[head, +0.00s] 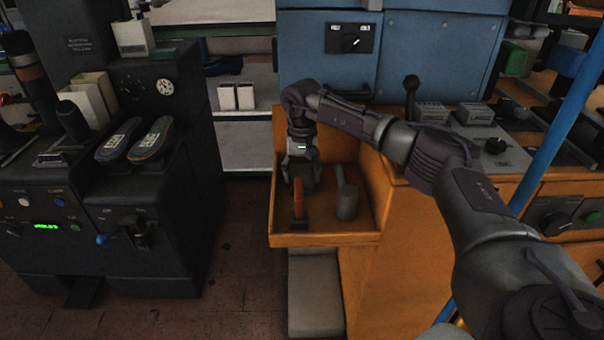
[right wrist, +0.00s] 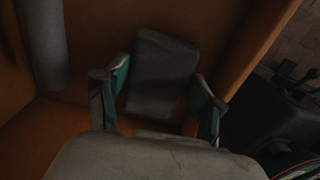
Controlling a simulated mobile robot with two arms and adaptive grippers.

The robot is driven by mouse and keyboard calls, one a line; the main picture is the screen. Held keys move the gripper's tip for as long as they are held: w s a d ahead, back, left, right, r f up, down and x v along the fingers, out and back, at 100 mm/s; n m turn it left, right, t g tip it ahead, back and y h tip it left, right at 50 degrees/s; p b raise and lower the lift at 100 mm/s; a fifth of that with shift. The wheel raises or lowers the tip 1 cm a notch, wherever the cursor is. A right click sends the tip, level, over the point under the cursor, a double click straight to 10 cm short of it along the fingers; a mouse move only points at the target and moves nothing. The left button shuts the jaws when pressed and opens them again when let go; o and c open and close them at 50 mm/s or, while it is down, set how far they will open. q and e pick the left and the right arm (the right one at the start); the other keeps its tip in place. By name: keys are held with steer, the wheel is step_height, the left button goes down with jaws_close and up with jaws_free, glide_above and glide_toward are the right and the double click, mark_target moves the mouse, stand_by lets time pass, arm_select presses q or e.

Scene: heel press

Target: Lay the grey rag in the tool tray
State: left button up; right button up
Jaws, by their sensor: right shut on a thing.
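The tool tray is an orange open box (head: 322,240) in the middle of the head view. My right gripper (head: 300,180) points down inside it, behind its front wall. In the right wrist view, the gripper (right wrist: 161,84) has its green-padded fingers on both sides of a dark grey folded piece, which I take for the grey rag (right wrist: 162,70). It reaches from one finger to the other, low in the tray. I cannot tell whether it touches the floor. The gripper mostly hides it in the head view. My left gripper is not in view.
A black machine with two shoes (head: 152,140) stands at left. A blue pole (head: 570,110) crosses the right side.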

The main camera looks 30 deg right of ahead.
steer(key=o, duration=1)
steer(key=shift+f, duration=0.1)
steer(key=shift+o, duration=0.2)
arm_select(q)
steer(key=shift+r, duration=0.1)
arm_select(e)
steer(key=shift+r, duration=0.3)
arm_select(q)
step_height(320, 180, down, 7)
steer(key=p, duration=0.2)
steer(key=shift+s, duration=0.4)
arm_select(e)
step_height(320, 180, up, 12)
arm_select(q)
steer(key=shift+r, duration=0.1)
arm_select(e)
steer(key=shift+f, duration=0.15)
